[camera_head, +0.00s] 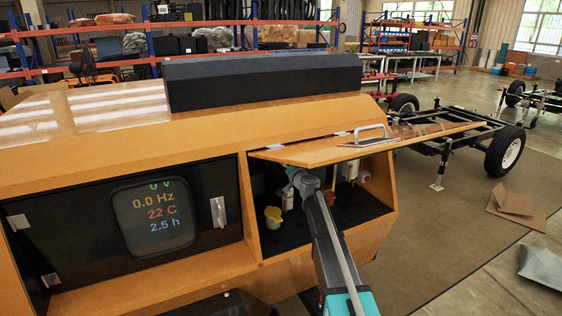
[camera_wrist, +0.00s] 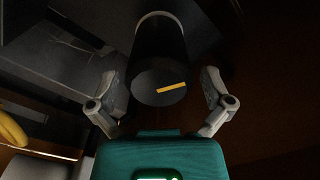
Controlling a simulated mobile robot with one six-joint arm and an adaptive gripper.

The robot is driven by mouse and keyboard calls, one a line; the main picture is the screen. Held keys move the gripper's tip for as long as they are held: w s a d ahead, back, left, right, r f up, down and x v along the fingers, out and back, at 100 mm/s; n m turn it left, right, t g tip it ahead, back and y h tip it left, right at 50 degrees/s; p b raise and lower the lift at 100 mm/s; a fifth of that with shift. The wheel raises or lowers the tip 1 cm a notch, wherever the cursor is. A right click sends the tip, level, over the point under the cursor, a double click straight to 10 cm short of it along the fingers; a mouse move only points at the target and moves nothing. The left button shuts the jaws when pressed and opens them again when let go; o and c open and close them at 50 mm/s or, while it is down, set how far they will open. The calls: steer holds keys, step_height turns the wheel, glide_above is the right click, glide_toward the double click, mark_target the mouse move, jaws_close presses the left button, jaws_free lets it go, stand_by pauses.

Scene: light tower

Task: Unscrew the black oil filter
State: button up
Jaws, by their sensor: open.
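The black oil filter (camera_wrist: 158,65) is a dark cylinder with a yellow mark on its end face, in the upper middle of the wrist view. My gripper (camera_wrist: 164,84) is open, with one finger on the left and one on the right of the filter's near end. Dark gaps show between the fingers and the filter. In the head view my arm reaches into the open compartment of the orange light tower (camera_head: 120,150). The filter and my fingertips are hidden there behind the arm and the raised door.
The raised orange door (camera_head: 320,152) with a metal handle hangs over the compartment. A yellow cap (camera_head: 273,217) stands left of my arm inside it. A yellow curved part (camera_wrist: 12,130) lies at the left in the wrist view. A display panel (camera_head: 155,215) is on the left.

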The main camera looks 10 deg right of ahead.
steer(key=shift+m, duration=1.2)
steer(key=shift+m, duration=0.3)
steer(key=shift+m, duration=2.3)
steer(key=c, duration=1.1)
steer(key=shift+n, duration=0.3)
